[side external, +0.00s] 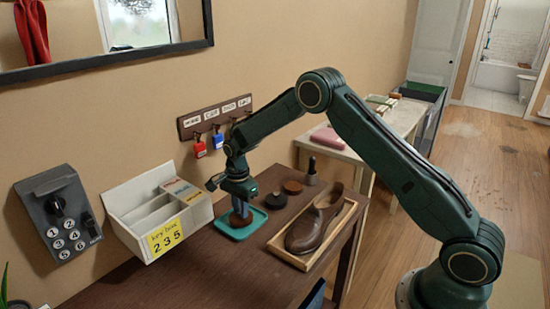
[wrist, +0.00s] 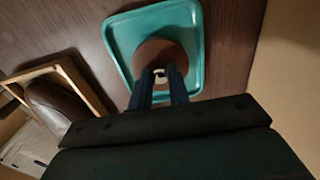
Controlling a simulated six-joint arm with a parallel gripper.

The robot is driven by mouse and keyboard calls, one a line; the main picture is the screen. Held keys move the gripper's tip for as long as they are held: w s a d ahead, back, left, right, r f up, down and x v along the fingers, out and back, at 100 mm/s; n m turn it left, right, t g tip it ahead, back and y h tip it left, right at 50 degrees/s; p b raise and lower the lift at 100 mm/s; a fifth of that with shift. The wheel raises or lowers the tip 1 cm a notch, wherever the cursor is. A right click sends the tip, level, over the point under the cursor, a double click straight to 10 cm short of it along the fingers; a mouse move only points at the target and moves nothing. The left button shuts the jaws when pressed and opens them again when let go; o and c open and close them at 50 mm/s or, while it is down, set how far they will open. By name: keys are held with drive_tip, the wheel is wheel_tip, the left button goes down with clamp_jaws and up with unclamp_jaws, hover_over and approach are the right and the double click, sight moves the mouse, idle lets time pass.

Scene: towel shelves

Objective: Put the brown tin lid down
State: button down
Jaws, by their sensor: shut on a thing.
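The brown tin lid (wrist: 160,48) is a round brown disc under my gripper (wrist: 161,77). My gripper is shut on it, with a small pale part showing between the fingertips. The teal tray (wrist: 120,40) lies directly beneath the lid. In the side view my gripper (side external: 240,209) points straight down over the teal tray (side external: 222,232). The lid shows there only as a small brown patch, mostly hidden by the fingers. I cannot tell whether the lid touches the tray.
A brown shoe (side external: 305,232) lies in a wooden tray (side external: 343,222). A white key box (side external: 140,208) stands left. The table's front left is clear.

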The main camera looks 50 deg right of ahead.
drive_tip(key=shift+f, duration=0.25)
drive_tip(key=shift+f, duration=0.2)
drive_tip(key=c, duration=1.3)
unclamp_jaws()
drive_tip(key=shift+r, duration=0.15)
wheel_tip(320, 180, up, 12)
drive_tip(key=shift+r, duration=0.1)
